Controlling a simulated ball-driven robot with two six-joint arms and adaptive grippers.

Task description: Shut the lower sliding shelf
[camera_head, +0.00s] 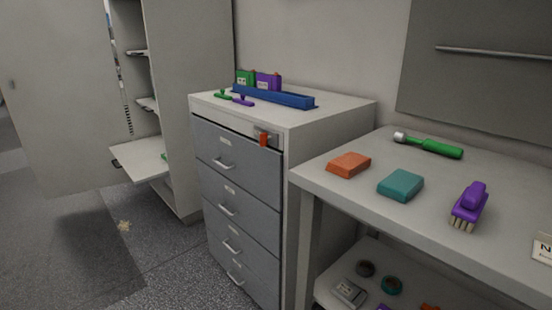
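The lower sliding shelf (138,166) is a pale panel low in the tall grey cabinet (188,70). It sticks out well past the cabinet front, with a small dark piece at its left front corner. A bit of something green (164,156) shows at its right, partly hidden by the cabinet side. A higher shelf (148,104) and a top one (137,52) show only short edges inside the cabinet. The cabinet door (62,95) stands open to the left. Neither of my grippers is in view.
A drawer unit (238,180) with a blue tray (273,97) on top stands right of the cabinet. A workbench (350,205) with orange and teal blocks, a green-handled tool and a purple brush fills the right. The floor (120,250) before the shelf is mostly clear.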

